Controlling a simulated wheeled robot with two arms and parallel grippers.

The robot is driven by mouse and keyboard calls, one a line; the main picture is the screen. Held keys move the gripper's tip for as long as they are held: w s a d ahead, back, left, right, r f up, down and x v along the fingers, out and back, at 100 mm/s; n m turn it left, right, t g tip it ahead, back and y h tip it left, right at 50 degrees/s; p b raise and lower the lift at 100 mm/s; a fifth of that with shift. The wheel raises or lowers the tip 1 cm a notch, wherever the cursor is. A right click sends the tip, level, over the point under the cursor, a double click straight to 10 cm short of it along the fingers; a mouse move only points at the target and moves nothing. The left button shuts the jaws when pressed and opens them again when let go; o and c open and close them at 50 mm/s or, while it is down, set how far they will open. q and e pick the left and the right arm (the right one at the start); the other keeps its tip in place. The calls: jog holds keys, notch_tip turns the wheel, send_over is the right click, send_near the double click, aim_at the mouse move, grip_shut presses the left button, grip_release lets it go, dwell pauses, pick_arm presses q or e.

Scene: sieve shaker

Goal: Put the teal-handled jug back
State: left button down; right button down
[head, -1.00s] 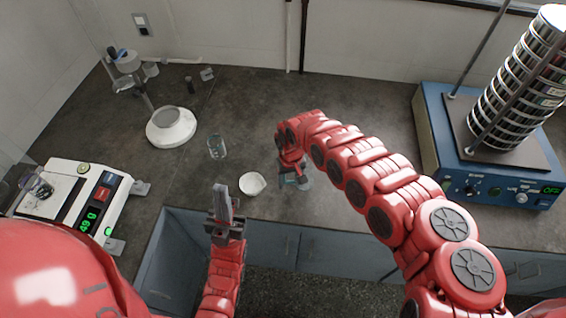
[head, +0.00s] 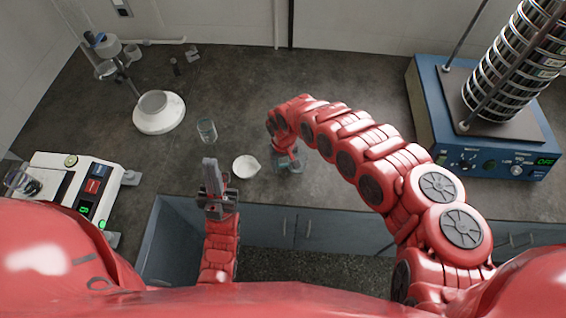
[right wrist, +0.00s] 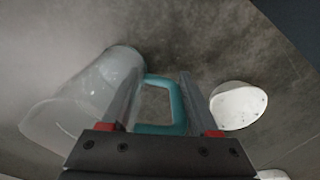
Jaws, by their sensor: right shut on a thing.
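The teal-handled jug (right wrist: 85,105) is clear and fills the left of the right wrist view. Its teal handle (right wrist: 176,108) passes between the fingers of my right gripper (right wrist: 158,100), which is shut on it. In the head view the jug (head: 296,166) is partly hidden by my right gripper (head: 285,148), near the counter's front edge. I cannot tell whether its base touches the counter. My left gripper (head: 211,178) is left of the jug by the front edge, with fingers pointing away; no object shows in it, and its finger gap is unclear.
A white bowl (head: 246,167) sits just left of the jug, with a glass beaker (head: 207,130) behind it. The blue sieve shaker (head: 485,140) is at right. The counter's back middle (head: 330,80) is clear.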

jog(key=shift+c, duration=0.7)
grip_release()
jog(key=shift+w+a+f, duration=0.1)
jog(key=shift+w+f, duration=0.05)
